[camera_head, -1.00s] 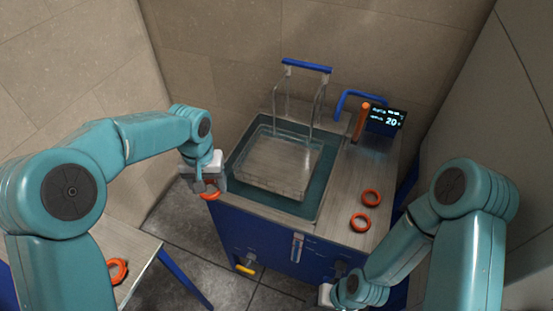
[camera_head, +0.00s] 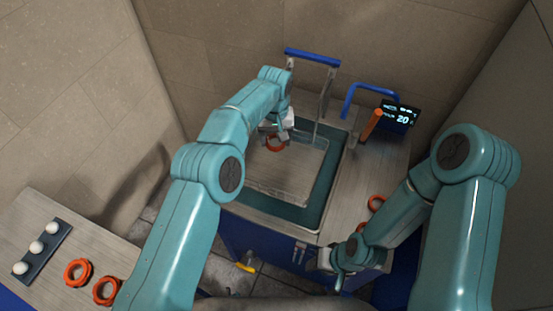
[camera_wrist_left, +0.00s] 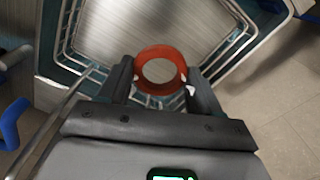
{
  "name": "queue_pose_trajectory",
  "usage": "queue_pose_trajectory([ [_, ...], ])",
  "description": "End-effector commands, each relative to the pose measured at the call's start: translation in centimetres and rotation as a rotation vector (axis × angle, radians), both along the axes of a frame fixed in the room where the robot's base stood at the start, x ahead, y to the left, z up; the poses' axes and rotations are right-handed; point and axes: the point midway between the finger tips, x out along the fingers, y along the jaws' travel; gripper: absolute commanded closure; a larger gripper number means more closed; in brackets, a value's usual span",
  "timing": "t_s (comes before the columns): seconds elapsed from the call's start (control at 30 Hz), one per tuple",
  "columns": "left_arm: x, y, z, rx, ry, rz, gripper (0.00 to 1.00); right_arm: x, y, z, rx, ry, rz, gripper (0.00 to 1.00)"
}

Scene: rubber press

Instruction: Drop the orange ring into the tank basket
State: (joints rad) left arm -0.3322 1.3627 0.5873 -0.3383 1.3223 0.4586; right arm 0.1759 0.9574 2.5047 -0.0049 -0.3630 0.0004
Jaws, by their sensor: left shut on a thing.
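An orange ring (camera_wrist_left: 160,70) is held between the two dark fingers of my left gripper (camera_wrist_left: 161,84) in the left wrist view. In the head view, the ring (camera_head: 275,143) and my left gripper (camera_head: 276,135) are over the tank basket (camera_head: 262,192), towards its upper left part. The basket is a clear wire-edged tray with a tall frame and blue handle (camera_head: 312,56); it sits in the tank (camera_head: 318,200). In the wrist view, the basket floor (camera_wrist_left: 180,25) shows behind the ring. My right gripper (camera_head: 332,268) is low at the machine's front, its fingers unclear.
Orange rings lie on the machine's right top (camera_head: 376,202), one partly hidden by my right arm. Two more rings (camera_head: 78,272) lie on the left table beside a rack with white balls (camera_head: 37,247). A blue rail (camera_head: 375,90), orange lever (camera_head: 371,124) and display (camera_head: 400,116) stand at back right.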

Motion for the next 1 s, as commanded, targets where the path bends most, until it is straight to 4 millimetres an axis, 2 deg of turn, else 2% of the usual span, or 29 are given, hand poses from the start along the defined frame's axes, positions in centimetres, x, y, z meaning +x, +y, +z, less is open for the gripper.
queue_pose_trajectory([
  [0.17,-0.4,0.0,-1.0,0.0,-0.001,0.0,0.65,0.0,0.0,-0.7,0.0,0.0,0.0,0.57],
  [0.43,-0.6,0.1,-4.3,0.0,0.0,0.001,0.65,0.0,0.0,-2.8,0.0,0.0,0.0,0.57],
  [0.6,-0.5,0.2,-5.8,0.0,0.0,0.0,0.65,0.0,0.0,-3.3,0.0,0.0,0.0,0.57],
  [0.87,-0.3,0.2,-6.0,-0.001,-0.001,0.0,0.65,0.0,0.0,-3.3,0.0,0.0,0.0,0.57],
  [0.9,-0.2,0.2,-6.0,0.0,-0.001,0.0,0.33,0.0,0.0,-3.3,0.0,0.0,0.0,0.57],
  [1.0,-0.2,0.2,-6.0,-0.001,-0.001,0.0,0.06,0.0,0.0,-3.3,0.0,0.0,0.0,0.57],
])
